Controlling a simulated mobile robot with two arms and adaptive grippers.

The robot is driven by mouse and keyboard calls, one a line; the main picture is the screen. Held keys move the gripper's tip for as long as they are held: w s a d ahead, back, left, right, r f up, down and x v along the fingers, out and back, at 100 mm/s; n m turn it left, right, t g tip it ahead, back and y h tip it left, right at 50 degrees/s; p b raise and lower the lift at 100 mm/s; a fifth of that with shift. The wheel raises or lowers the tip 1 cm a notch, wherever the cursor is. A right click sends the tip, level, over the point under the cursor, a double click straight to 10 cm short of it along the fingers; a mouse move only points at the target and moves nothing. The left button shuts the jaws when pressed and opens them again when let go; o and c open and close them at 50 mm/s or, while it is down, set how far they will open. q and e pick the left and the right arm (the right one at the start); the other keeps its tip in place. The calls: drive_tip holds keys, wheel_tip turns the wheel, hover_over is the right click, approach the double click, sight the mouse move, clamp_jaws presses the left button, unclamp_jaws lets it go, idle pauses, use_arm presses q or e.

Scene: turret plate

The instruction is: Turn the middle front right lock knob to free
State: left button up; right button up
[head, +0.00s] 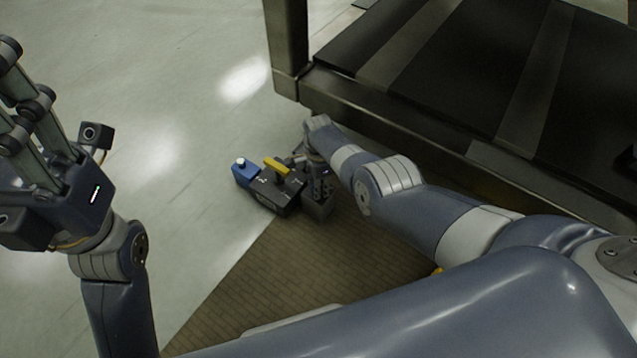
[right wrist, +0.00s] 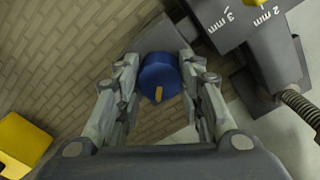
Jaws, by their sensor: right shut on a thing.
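In the right wrist view a blue round knob (right wrist: 158,72) with an orange-yellow pointer mark (right wrist: 158,94) sits between my right gripper's fingers (right wrist: 160,82). The gripper is shut on the knob, with one finger on each side. The mark points toward the bottom of the picture. In the head view my right gripper (head: 318,188) reaches down beside a dark block; the knob is hidden there. My left gripper (head: 25,105) is raised at the left edge, far from the knob. Its fingers are partly cut off, so I cannot tell its opening.
A dark block (head: 285,196) with a yellow handle (head: 276,166) and a blue part (head: 244,172) stands next to my right gripper. Its grey face with "3 mm" and "2 mm" labels (right wrist: 236,22) shows in the wrist view. A dark metal frame (head: 400,125) lies behind. Pale floor is clear at left.

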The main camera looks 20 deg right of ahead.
drive_tip(key=shift+d, duration=0.1)
idle(0.4)
drive_tip(key=o, duration=1.1)
drive_tip(key=shift+s, duration=0.1)
drive_tip(key=shift+r, duration=0.15)
drive_tip(key=shift+r, duration=0.25)
wheel_tip(320, 180, up, 11)
drive_tip(key=shift+r, duration=0.15)
